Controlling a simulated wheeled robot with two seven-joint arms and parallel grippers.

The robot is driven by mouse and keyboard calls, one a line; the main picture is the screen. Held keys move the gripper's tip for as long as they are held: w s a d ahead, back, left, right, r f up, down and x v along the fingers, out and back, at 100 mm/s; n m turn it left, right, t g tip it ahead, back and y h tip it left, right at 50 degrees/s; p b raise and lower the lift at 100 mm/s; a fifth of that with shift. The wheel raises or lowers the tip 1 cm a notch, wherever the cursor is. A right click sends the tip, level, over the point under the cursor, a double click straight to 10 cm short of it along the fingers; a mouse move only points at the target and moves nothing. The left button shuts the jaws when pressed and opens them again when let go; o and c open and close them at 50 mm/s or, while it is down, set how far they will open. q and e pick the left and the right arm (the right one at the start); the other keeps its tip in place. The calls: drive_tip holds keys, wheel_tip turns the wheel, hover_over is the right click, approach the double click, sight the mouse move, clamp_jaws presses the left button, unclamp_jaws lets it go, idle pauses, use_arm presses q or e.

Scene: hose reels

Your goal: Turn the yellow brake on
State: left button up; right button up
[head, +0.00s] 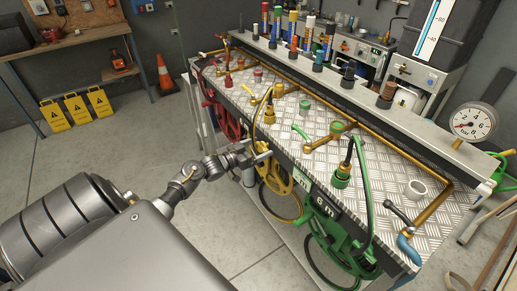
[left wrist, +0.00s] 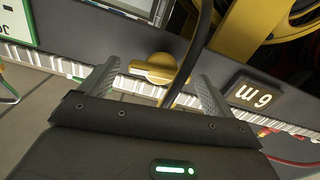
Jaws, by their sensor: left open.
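The yellow brake (left wrist: 160,70) is a small yellow knob with a flat handle on the dark front rail, seen in the left wrist view. Its handle lies roughly crosswise in that picture. My left gripper (left wrist: 158,76) is open, with one finger on each side of the brake; I cannot tell whether either touches it. A dark hose crosses in front of the brake's right part. In the head view my left gripper (head: 264,151) is at the bench front, above the yellow reel (head: 277,178). The brake cannot be made out there. My right gripper is not in view.
A green reel (head: 335,240) hangs to the right and a red reel (head: 222,122) to the left. A 6 m plate (left wrist: 251,97) sits beside the right finger. The floor in front is clear.

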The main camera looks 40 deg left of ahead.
use_arm(q)
drive_tip(key=c, duration=0.9)
drive_tip(key=shift+m, duration=0.8)
drive_tip(key=shift+c, duration=0.5)
drive_tip(key=o, duration=1)
drive_tip(key=shift+s+a+f+b, duration=0.1)
drive_tip(key=shift+s+b, duration=0.2)
drive_tip(key=shift+s, duration=0.25)
drive_tip(key=b+v, duration=0.1)
drive_tip(key=v, duration=0.8)
drive_tip(key=shift+s, duration=0.35)
